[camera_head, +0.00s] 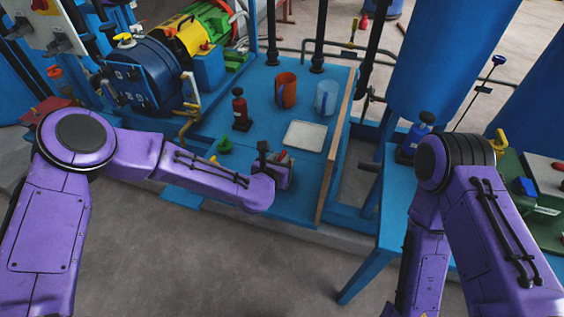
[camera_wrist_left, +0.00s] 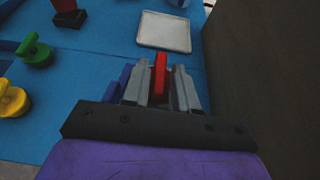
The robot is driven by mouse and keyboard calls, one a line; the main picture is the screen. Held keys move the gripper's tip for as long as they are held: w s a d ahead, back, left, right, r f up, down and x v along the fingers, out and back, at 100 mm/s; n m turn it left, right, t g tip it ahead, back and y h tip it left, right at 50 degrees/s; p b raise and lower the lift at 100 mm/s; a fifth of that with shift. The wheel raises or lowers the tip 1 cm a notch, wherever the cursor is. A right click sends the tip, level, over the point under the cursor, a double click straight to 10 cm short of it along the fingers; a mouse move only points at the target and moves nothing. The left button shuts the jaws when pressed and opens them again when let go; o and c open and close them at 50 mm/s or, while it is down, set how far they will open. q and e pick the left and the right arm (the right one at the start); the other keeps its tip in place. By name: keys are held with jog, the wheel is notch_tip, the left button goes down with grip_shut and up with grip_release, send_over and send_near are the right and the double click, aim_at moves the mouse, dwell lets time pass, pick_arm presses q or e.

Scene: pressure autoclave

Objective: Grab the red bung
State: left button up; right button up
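The red bung (camera_wrist_left: 160,74) shows in the left wrist view as a narrow upright red piece between the two grey fingers of my left gripper (camera_wrist_left: 161,86). The fingers stand close on both sides of it. I cannot tell whether they press on it. In the head view a bit of red (camera_head: 283,157) shows at my left gripper (camera_head: 273,158), low over the blue platform; the rest is hidden by the hand. A blue piece (camera_wrist_left: 121,80) stands just left of the fingers in the wrist view. My right gripper is out of view.
A green bung (camera_head: 225,146) and a yellow one (camera_head: 213,160) stand to the left. A white tray (camera_head: 305,136), a red bottle (camera_head: 240,110), an orange mug (camera_head: 286,90) and a clear beaker (camera_head: 327,97) stand behind. A brown upright panel (camera_head: 338,150) borders the platform's right side.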

pick_arm(q)
jog(key=shift+x, duration=1.25)
jog(key=shift+s, duration=0.1)
grip_shut()
